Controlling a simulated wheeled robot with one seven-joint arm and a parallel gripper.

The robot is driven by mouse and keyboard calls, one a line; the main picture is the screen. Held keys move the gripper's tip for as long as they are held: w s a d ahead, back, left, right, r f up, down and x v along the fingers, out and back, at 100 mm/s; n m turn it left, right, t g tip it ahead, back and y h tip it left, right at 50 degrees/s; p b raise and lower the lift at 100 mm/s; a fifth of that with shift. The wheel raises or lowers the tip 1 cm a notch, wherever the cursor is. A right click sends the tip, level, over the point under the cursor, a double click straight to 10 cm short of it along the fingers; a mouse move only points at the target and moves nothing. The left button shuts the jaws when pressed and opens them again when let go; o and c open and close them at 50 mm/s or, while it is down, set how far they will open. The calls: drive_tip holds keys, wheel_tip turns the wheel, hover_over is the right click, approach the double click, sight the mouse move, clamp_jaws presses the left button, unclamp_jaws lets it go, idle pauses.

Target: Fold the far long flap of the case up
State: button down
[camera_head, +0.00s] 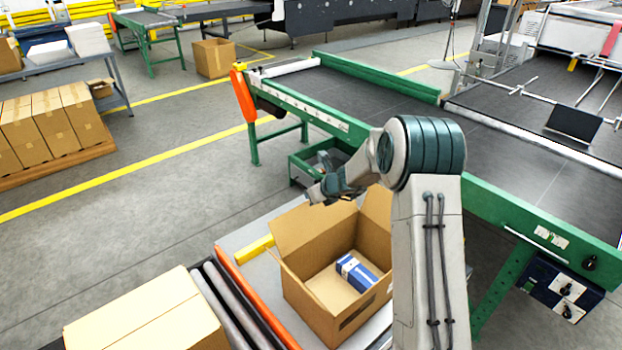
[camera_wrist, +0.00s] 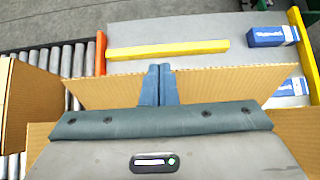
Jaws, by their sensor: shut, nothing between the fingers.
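The open cardboard case (camera_head: 335,310) stands on a light table with a blue and white box (camera_head: 357,272) inside. Its far long flap (camera_head: 312,228) stands up from the far edge; its exact tilt is hard to tell. In the wrist view this flap (camera_wrist: 220,88) spans the picture behind my fingers. My gripper (camera_head: 314,195) is shut and empty, just above the flap's upper edge; its fingertips (camera_wrist: 158,68) overlap that edge in the wrist view. I cannot tell whether they touch. Another flap (camera_head: 377,212) stands up at the right; my arm hides part of the case.
A yellow bar (camera_wrist: 168,50) lies on the table beyond the flap. Blue and white boxes (camera_wrist: 272,36) show at the right of the wrist view. A roller conveyor (camera_head: 225,305) and a closed carton (camera_head: 150,315) are at the left. A green-framed belt (camera_head: 480,150) runs behind.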

wheel_tip(320, 180, up, 11)
drive_tip(key=p, duration=0.2)
idle(0.7)
